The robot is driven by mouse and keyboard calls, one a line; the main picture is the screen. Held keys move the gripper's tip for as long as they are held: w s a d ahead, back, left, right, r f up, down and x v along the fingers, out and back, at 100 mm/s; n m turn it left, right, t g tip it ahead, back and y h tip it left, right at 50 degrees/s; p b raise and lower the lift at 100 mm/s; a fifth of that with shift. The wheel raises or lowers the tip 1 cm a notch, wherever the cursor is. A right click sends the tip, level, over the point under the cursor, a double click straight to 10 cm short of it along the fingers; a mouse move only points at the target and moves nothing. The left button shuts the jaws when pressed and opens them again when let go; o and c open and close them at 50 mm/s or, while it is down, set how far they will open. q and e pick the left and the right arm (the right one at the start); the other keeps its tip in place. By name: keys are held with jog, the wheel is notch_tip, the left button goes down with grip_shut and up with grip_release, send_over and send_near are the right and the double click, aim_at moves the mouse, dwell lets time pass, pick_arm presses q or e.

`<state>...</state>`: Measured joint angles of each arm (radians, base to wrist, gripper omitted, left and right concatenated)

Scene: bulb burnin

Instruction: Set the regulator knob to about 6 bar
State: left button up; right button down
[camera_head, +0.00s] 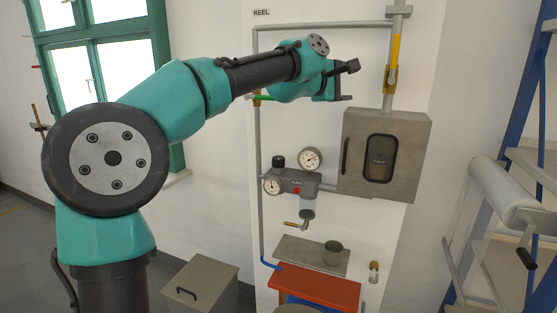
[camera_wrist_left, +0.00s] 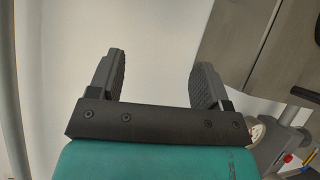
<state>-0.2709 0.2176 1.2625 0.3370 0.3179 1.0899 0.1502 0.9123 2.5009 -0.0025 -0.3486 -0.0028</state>
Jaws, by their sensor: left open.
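The regulator (camera_head: 297,182) is a grey block assembly on the white wall, with two round gauges, an upper one (camera_head: 310,159) and a lower left one (camera_head: 272,185). A black knob (camera_head: 278,162) stands on its left top. The gauge readings are too small to tell. My left gripper (camera_head: 350,82) is up and to the right of the regulator, in front of the wall. In the left wrist view its two fingers (camera_wrist_left: 152,80) are apart and empty. A gauge and part of the regulator (camera_wrist_left: 290,140) show at lower right there. My right gripper is not in view.
A grey cabinet (camera_head: 408,130) with a dark window is right of the regulator. A vertical pipe with a yellow section (camera_head: 395,50) rises above it. A blue rack holding a white roll (camera_head: 510,195) stands at right.

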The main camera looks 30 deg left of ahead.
aim_at(279, 158)
pick_arm(q)
jog(key=s+a+f+n+g+y, duration=0.3)
jog(key=s+f+n+y, duration=0.3)
jog(key=n, duration=0.8)
jog(key=s+a+f+n+g+y, duration=0.3)
jog(key=s+a+f+n+y, duration=0.2)
jog(key=f+n+y, duration=0.5)
notch_tip(279, 158, down, 2)
jog(key=s+n, duration=0.1)
jog(key=n, duration=0.4)
jog(key=shift+a+f, duration=0.15)
jog(key=shift+f, duration=0.05)
jog(key=x, duration=1.7)
jog(key=shift+w+a, duration=0.2)
jog(key=shift+a, duration=0.05)
jog(key=shift+r, duration=0.1)
jog(key=shift+c, duration=0.4)
